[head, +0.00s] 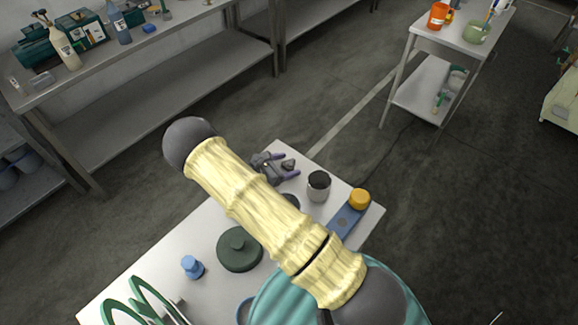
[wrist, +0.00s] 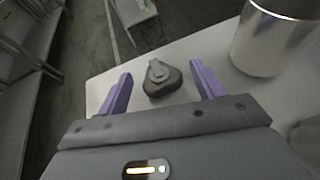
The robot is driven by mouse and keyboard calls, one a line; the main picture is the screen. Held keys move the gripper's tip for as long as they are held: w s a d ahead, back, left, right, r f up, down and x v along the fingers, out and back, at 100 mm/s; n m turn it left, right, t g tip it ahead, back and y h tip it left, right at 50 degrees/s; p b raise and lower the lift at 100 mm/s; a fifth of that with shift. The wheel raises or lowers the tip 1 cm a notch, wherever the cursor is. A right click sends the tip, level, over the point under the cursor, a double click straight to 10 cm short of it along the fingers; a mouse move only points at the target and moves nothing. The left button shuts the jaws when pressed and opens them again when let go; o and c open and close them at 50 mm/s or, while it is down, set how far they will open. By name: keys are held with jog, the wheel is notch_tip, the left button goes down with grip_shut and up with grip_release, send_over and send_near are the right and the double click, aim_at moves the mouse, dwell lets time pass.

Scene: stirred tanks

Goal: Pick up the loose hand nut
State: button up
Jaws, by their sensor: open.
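The loose hand nut, a dark grey rounded three-lobed piece with a lighter raised centre, lies on the white table top near its far edge. It shows in the wrist view (wrist: 161,77) and in the head view (head: 288,165). My gripper (wrist: 157,88), with two purple fingers, is open around the nut's place in the wrist view, one finger to each side with gaps between. In the head view my gripper (head: 277,168) is at the table's far corner, partly hidden by my arm. I cannot tell whether the fingers are level with the nut.
A metal cylinder with a dark top (head: 318,187) stands close to the right of the nut, also in the wrist view (wrist: 272,42). An orange knob (head: 359,199) on a blue bar, a dark green lid (head: 239,250) and a blue knob (head: 192,267) share the table.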

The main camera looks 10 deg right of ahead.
aim_at(285, 165)
dwell(0.4)
jog(key=c, duration=1.1)
notch_tip(285, 165, up, 10)
jog(key=p, duration=0.6)
jog(key=shift+p, duration=0.3)
